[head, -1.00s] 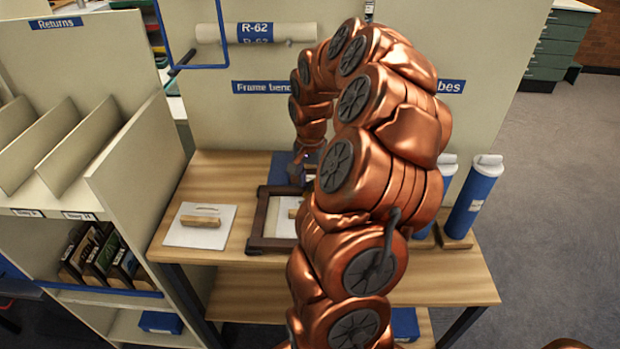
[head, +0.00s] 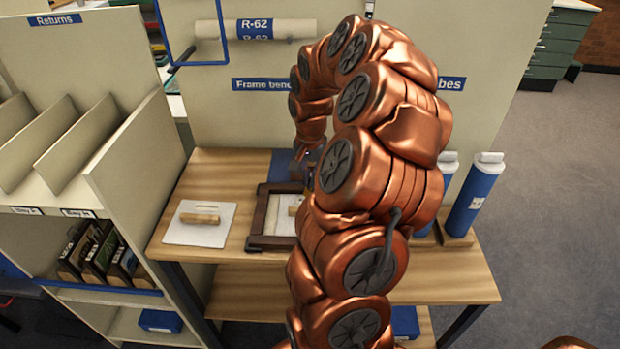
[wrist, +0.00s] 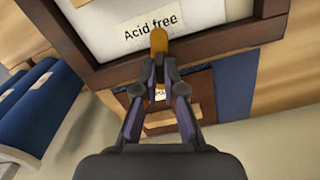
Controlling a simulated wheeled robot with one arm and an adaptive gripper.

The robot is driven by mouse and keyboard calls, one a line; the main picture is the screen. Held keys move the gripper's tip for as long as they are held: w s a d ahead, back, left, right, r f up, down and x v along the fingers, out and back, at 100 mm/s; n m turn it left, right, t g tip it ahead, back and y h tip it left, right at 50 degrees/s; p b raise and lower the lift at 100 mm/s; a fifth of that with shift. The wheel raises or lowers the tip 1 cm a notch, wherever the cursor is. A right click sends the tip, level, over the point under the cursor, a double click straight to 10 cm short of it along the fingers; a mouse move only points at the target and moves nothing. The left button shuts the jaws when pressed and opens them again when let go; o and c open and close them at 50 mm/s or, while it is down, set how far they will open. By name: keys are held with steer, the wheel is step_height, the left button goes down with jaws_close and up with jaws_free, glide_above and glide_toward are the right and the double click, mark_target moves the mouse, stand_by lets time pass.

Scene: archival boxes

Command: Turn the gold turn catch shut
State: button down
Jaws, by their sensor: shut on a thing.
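The gold turn catch (wrist: 158,42) shows in the wrist view at the inner edge of a dark wooden frame. It lies across the frame rail and reaches over a white backing board (wrist: 95,25) with an "Acid free" label. My gripper (wrist: 159,62) is shut on the near end of the catch, its fingertips close together there. In the head view the wooden frame (head: 258,222) lies on the bench, partly hidden by my arm. My gripper (head: 303,165) is over its far side there, and the catch cannot be made out.
A white board with a wooden handle (head: 200,219) lies left of the frame on the bench (head: 205,170). Blue tubes (head: 474,200) stand upright at the right. A Returns shelf (head: 130,170) borders the bench on the left.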

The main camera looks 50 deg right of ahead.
steer(key=n+b, duration=0.2)
steer(key=n, duration=0.1)
steer(key=shift+n, duration=0.3)
steer(key=c, duration=1.3)
jaws_free()
step_height(320, 180, up, 12)
steer(key=shift+r, duration=0.1)
